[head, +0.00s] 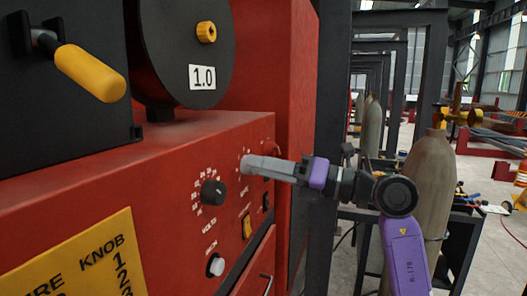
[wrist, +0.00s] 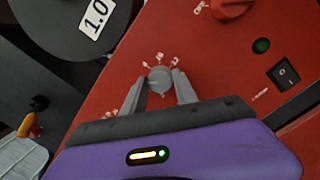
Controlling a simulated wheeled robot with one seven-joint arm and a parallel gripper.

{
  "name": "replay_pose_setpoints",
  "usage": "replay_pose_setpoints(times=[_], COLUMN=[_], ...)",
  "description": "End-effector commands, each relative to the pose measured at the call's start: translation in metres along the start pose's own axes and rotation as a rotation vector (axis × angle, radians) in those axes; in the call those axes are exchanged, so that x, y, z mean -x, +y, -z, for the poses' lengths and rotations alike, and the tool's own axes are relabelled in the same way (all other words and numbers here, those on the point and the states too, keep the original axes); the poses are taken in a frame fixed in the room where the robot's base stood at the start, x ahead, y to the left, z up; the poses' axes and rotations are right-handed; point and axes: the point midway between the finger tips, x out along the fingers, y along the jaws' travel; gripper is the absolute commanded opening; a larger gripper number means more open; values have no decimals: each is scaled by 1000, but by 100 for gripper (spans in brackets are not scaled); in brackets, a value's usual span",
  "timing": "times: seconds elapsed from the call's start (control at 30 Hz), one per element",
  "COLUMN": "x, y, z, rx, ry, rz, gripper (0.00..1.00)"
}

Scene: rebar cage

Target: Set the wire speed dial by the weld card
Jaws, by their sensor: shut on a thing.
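My gripper (head: 250,166) reaches in from the right to the red machine's front panel. In the wrist view its two grey fingers (wrist: 160,88) are shut on the sides of a round grey dial (wrist: 159,76), with white markings around it. In the head view the fingers hide this dial, and only a few scale marks show beside them. The yellow weld card (head: 75,262) is at the lower left of the head view, partly cut off; "KNOB" and a column 1, 2, 3 are readable. A black spool (head: 180,50) above bears a white "1.0" label (head: 202,77).
A black knob (head: 213,192) with a number scale sits left of my gripper. Below are a yellow rocker switch (head: 246,226) and a white button (head: 216,265). The wrist view shows a red knob (wrist: 232,8), green lamp (wrist: 261,46) and black switch (wrist: 284,75). A gas cylinder (head: 428,180) stands right.

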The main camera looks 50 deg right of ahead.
Motion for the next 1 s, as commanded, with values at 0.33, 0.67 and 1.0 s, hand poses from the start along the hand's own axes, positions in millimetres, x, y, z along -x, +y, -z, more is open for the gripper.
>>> replay_pose_setpoints(times=[0.33,0.67,1.0], x=[-1,0,0], y=[3,0,-1], z=[-2,1,2], rx=[-329,-574,-701], ry=[-14,-30,-38], rz=[28,49,61], gripper=[0,0,0])
